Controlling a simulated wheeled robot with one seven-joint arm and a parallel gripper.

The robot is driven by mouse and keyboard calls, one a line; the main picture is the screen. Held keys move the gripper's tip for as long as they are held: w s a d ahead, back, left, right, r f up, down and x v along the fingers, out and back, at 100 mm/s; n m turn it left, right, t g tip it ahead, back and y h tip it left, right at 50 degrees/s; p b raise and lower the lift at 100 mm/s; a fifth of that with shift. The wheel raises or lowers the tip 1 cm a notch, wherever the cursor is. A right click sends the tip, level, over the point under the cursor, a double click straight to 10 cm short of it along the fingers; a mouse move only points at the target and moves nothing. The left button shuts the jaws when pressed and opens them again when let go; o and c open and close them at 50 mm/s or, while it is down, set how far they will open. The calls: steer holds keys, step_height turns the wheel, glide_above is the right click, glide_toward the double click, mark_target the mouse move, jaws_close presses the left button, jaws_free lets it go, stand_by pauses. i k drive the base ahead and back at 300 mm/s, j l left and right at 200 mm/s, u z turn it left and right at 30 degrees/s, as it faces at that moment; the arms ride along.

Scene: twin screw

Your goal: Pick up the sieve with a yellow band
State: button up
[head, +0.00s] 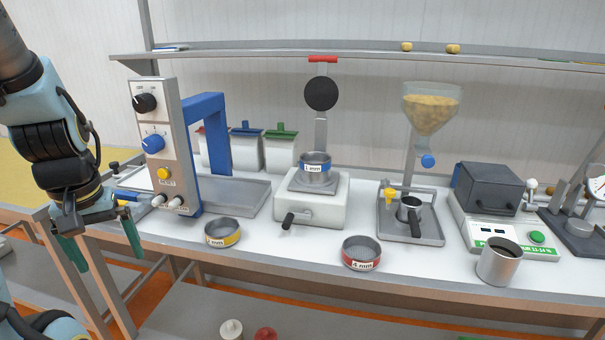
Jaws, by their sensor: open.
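The sieve with a yellow band (222,232) stands upright on the white bench top, near its front edge and left of centre. Its mesh faces up, and its label is small and hard to read. My gripper (100,246) hangs at the far left, pointing down, with its two green fingers apart and nothing between them. It is left of the sieve and clear of it, by the bench's left end. My gripper hides nothing of the sieve.
A control panel (160,150) with knobs and a blue arm stands behind the sieve. A blue-banded sieve (315,168) sits on a white device with a crank (311,205). A red-banded sieve (361,254) stands to the right. Bench room between the yellow and red sieves is clear.

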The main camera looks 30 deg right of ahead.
mark_target(222, 232)
steer(key=i+j+z, duration=0.4)
steer(key=j+z, duration=0.15)
steer(key=i+j+z, duration=0.1)
steer(key=j+z, duration=0.15)
steer(key=j, duration=0.15)
steer(key=i+j+z, duration=0.1)
steer(key=j+z, duration=0.2)
steer(key=j, duration=0.05)
